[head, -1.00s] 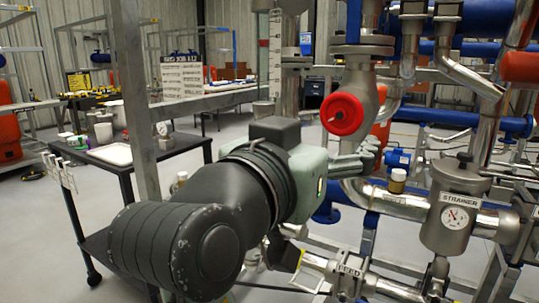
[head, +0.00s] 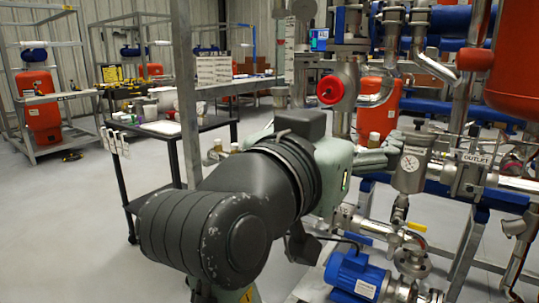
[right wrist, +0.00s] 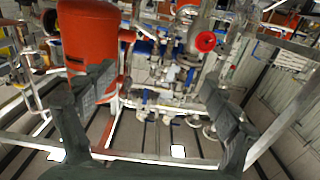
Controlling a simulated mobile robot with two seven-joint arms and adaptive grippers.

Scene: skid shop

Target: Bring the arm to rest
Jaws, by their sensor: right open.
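My right arm reaches from the bottom of the head view toward the pipe skid, with its dark elbow nearest the camera. Its right gripper (head: 397,148) is in front of the pipes, left of the strainer (head: 410,167). The right wrist view also shows this gripper (right wrist: 157,90), with its two dark fingers wide apart and nothing between them. The red handwheel (head: 331,90) is above and left of the gripper in the head view, and it also shows in the right wrist view (right wrist: 205,42). The arm hides part of the lower skid. My left gripper is not seen.
A blue pump (head: 352,275) is low in front of the skid. A red tank (head: 513,75) stands at the right. A grey upright post (head: 186,100) and a black cart (head: 172,130) are left of the arm. Open floor (head: 60,230) lies at the left.

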